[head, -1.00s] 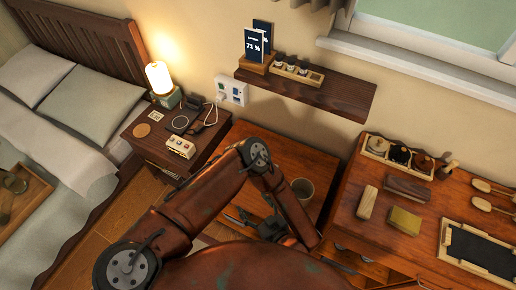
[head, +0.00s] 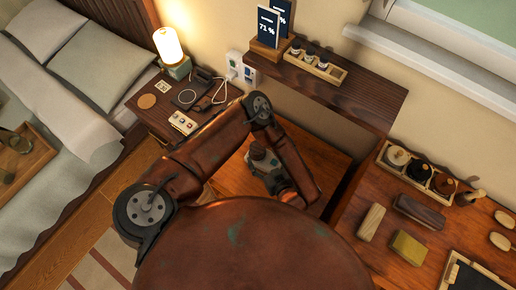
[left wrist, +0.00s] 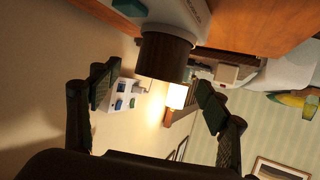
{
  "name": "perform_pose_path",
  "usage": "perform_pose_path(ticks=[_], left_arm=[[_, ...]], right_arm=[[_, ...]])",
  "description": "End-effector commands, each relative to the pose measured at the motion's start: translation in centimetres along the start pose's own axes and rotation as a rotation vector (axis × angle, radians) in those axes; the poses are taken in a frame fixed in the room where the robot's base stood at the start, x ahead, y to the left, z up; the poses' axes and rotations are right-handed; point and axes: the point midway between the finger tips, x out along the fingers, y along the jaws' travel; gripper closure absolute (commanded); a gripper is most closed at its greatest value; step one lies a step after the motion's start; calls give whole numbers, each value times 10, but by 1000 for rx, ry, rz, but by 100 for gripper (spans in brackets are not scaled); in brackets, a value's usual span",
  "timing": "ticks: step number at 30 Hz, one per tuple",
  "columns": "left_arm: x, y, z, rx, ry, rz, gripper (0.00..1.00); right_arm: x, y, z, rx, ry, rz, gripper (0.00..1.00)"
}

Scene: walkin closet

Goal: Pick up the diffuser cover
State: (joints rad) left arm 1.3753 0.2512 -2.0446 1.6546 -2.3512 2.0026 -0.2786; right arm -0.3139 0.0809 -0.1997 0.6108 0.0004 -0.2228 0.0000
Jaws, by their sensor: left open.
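A dark brown cylinder (left wrist: 165,56), which looks like the diffuser cover, shows in the left wrist view. It joins a white body (left wrist: 182,14) that stands at the wooden surface; this view is nearly upside down. My left gripper (left wrist: 155,80) is open, its two dark fingers apart on either side of the cylinder's end. The cylinder lies ahead of the fingers, and I see no contact. In the head view my left gripper (head: 264,162) is low over the middle wooden surface, partly hidden by my arm. The cover cannot be made out there.
A dark wall shelf (head: 345,98) with a card stand and small jars overhangs the back. A nightstand with a lit lamp (head: 169,45) is at left. A dresser (head: 345,225) with jars and blocks is at right.

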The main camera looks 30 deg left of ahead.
Motion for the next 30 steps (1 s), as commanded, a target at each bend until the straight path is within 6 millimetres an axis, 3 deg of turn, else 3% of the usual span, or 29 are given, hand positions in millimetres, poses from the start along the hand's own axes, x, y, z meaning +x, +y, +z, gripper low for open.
perform_pose_path(ticks=[9, 15, 23, 30], left_arm=[[33, -3, -1, -2, 1, -8, 30], [56, -2, -2, -2, 2, -4, 30], [59, -2, -2, 0, 1, -3, 30], [59, -2, -2, 0, 1, -3, 45]], right_arm=[[6, 2, -24, -6, 31, 1, 60], [8, 2, -26, -7, 33, 1, 60], [8, 1, -16, -5, 21, 0, 60], [8, 0, -14, -4, 16, 0, 60]])
